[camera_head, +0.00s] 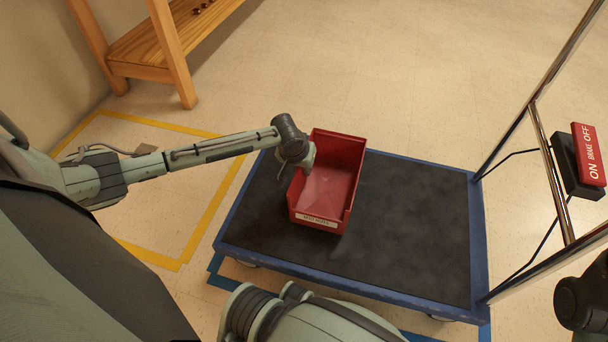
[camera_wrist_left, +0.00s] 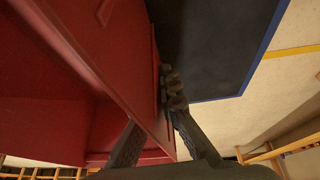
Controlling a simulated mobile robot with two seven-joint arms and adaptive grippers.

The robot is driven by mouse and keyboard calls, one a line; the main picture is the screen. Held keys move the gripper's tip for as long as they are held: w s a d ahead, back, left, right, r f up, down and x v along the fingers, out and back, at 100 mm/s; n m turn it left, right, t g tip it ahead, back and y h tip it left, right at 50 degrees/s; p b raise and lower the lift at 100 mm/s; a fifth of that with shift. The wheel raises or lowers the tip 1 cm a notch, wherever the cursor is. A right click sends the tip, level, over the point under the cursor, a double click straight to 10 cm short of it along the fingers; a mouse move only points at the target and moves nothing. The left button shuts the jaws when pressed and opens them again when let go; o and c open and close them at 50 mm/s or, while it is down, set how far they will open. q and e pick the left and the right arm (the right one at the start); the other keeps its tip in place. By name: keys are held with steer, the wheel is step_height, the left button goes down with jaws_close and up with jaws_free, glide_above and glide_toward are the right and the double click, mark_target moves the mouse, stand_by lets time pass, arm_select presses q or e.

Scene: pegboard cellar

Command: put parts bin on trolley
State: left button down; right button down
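The red parts bin (camera_head: 325,190), with a white label on its low front, is upright over the left part of the trolley deck (camera_head: 415,225). I cannot tell whether its base rests on the deck. My left gripper (camera_head: 287,172) is at the bin's left wall. In the left wrist view, the fingers (camera_wrist_left: 160,112) straddle the red wall (camera_wrist_left: 115,60) and look closed on it; the inner fingertip is hidden. The dark deck also shows there (camera_wrist_left: 205,45). My right gripper's fingers are not visible.
The deck right of the bin is bare. A wooden bench (camera_head: 165,45) stands at the back left. Yellow floor tape (camera_head: 212,215) runs left of the trolley.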

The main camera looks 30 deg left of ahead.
arm_select(q)
steer(key=shift+f, duration=0.8)
steer(key=shift+r, duration=0.1)
steer(key=c, duration=1.7)
jaws_free()
steer(key=shift+f, duration=0.2)
steer(key=shift+r, duration=0.1)
